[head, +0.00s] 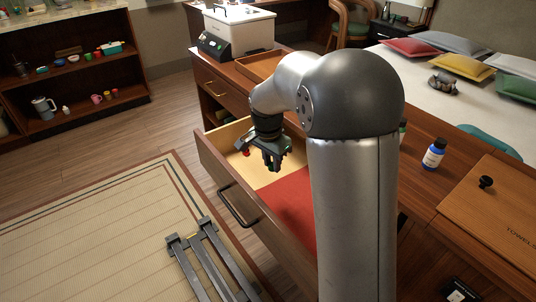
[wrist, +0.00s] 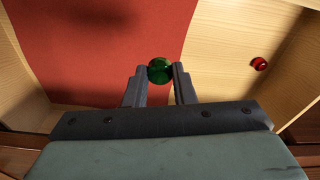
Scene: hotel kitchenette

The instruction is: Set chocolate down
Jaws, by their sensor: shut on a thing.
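My gripper (head: 272,163) is over the open drawer (head: 225,176). In the wrist view, my gripper (wrist: 160,80) is shut on a small round green chocolate (wrist: 160,69), held between the fingertips. The chocolate shows over the edge between a red lining (wrist: 100,45) and the bare pale wood of the drawer floor. How high it is above the floor I cannot tell. In the head view the gripper mostly hides it. A small red round piece (wrist: 259,64) lies on the bare wood to the right in the wrist view.
The drawer front has a dark handle (head: 237,206). On the counter stand a wooden tray (head: 258,66), a blue bottle (head: 434,154) and a wooden box with a knob (head: 495,214). A dark folded rack (head: 211,260) is on the rug. The drawer walls rise around the gripper.

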